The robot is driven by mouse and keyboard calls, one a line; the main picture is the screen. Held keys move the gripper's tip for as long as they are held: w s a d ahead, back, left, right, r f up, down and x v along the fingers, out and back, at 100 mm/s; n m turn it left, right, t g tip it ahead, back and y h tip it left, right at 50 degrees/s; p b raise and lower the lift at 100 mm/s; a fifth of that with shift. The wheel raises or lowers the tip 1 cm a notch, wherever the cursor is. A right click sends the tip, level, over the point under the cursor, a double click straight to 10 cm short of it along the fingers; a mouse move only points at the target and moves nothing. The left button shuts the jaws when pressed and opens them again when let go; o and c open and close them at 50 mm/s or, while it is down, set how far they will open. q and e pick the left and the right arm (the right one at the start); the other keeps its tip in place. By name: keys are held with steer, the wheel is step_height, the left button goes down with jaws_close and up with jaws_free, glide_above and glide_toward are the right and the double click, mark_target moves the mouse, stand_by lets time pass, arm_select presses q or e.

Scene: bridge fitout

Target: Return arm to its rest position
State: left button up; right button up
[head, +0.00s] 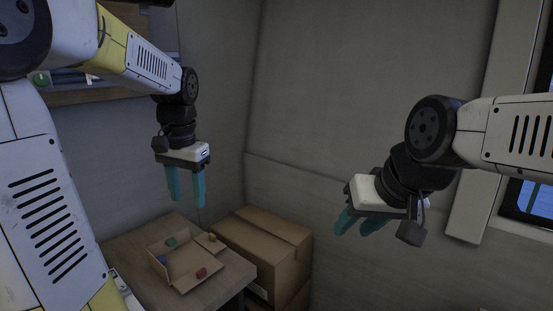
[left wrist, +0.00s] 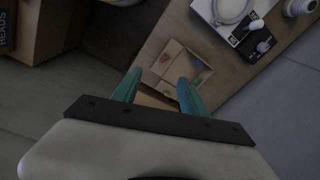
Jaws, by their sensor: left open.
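My left gripper (head: 187,201) hangs pointing down in the head view, its two teal fingers apart with nothing between them. It is above a wooden table (head: 222,287) and an open cardboard box, clear of both. In the left wrist view the same gripper (left wrist: 159,77) shows its spread fingers with the open box beyond them. My right gripper (head: 356,230) is at the right of the head view, tilted down and to the left. Its teal fingers look apart and empty, in front of the bare wall.
The open cardboard box (head: 184,283) holds small coloured items. Closed cardboard boxes (head: 262,243) stand beside the table. A shelf (head: 75,96) is behind my left arm, and a window frame (head: 487,150) is behind my right arm. White equipment (left wrist: 225,12) lies on the table.

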arm_select(q)
steer(key=s+d+n+t+h, duration=0.2)
steer(key=s+d+t, duration=0.3)
steer(key=s, duration=0.8)
steer(key=shift+s+d+r+n+h, duration=0.3)
steer(key=shift+d+r+n+h, duration=0.15)
steer(key=shift+d, duration=0.25)
stand_by(0.5)
